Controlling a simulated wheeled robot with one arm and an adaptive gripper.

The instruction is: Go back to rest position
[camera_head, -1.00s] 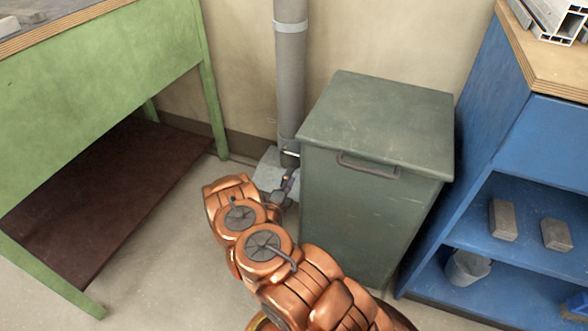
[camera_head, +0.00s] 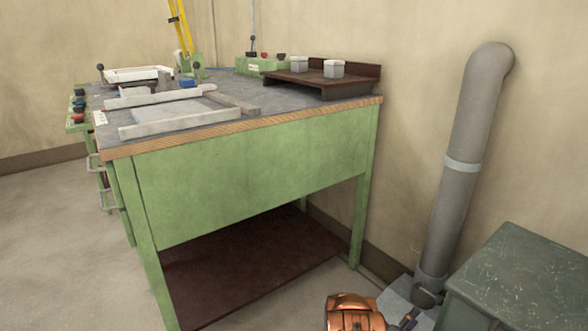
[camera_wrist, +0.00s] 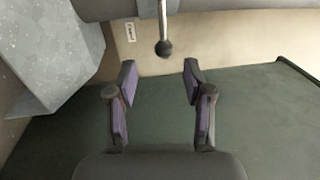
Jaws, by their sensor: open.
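My gripper (camera_wrist: 158,85) shows in the wrist view with its two fingers spread apart and nothing between them. Beyond the fingertips is a short lever with a dark ball knob (camera_wrist: 164,47), in front of a grey pipe (camera_wrist: 220,6). The dark green cabinet (camera_wrist: 260,110) fills the area behind and below the fingers. In the head view only a copper-coloured part of my arm shows at the bottom edge, beside the cabinet (camera_head: 530,275); my fingers cannot be made out there.
A green workbench (camera_head: 260,180) with a clamp fixture (camera_head: 180,112) and a brown shelf rack (camera_head: 330,85) on top stands at left. The grey pipe (camera_head: 465,150) rises along the wall from a metal base (camera_head: 395,298). Floor at the far left (camera_head: 50,230) is clear.

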